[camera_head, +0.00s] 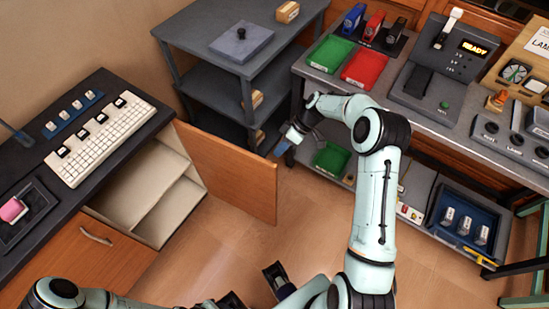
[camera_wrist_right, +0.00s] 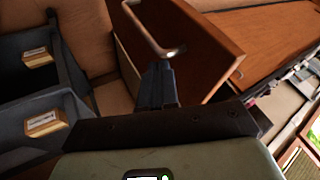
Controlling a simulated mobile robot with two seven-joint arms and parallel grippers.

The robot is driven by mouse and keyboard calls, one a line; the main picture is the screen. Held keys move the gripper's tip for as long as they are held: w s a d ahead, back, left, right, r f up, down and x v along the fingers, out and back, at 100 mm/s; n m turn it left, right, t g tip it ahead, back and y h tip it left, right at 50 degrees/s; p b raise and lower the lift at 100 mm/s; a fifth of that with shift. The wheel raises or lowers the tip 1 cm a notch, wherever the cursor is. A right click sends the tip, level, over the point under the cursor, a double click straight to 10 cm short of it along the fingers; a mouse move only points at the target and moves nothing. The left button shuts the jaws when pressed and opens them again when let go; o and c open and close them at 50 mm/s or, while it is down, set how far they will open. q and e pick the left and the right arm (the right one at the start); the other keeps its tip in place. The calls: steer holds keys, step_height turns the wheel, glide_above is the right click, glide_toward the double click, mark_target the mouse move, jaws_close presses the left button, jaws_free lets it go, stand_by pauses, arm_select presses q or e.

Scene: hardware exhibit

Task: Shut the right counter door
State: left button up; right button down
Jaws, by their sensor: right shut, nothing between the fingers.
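The right counter door (camera_head: 235,175) is a wooden panel standing wide open from the dark-topped counter (camera_head: 120,165) at left, its inner face towards the head camera. In the right wrist view the door (camera_wrist_right: 205,50) shows with its metal bar handle (camera_wrist_right: 152,30). My right gripper (camera_head: 281,148) is beyond the door's free edge, on its outer side. In the wrist view its dark fingers (camera_wrist_right: 158,75) are together, empty, and close to the handle; contact cannot be told.
The open cabinet (camera_head: 150,195) shows pale shelves. Another wooden front with a handle (camera_head: 97,236) is nearer. A grey shelf unit (camera_head: 195,65) stands behind the door. A workbench (camera_head: 455,125) with trays and devices is at right. Floor before the door is clear.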

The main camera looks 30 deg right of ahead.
steer(key=a, duration=0.1)
steer(key=s+a, duration=0.2)
steer(key=shift+a+f, duration=0.15)
steer(key=shift+a, duration=0.2)
steer(key=shift+a, duration=0.15)
